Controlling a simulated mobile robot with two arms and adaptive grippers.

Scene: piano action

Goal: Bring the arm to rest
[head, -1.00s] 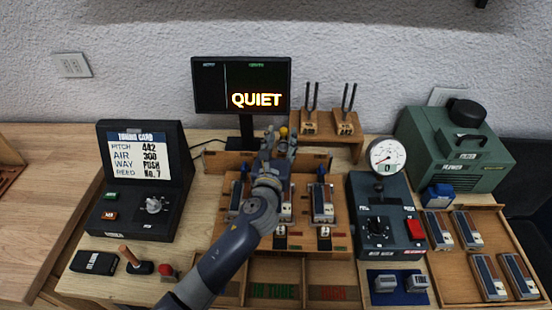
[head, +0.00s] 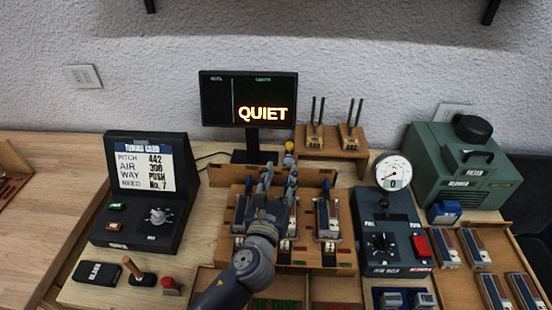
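My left arm comes in from the bottom. Its gripper (head: 279,172) is over the wooden reed stand (head: 343,262) in the middle of the bench, with its two fingers apart and nothing visible between them. Its wrist hides part of the stand. A metal reed unit (head: 327,217) stands on the stand to the right of the gripper, apart from it. My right gripper is not in view.
A monitor (head: 249,100) reading QUIET stands behind the gripper. A tuning card console (head: 145,190) is at the left, and a gauge box (head: 385,225) and a green blower (head: 460,165) are at the right. Bare bench (head: 205,215) lies between console and stand.

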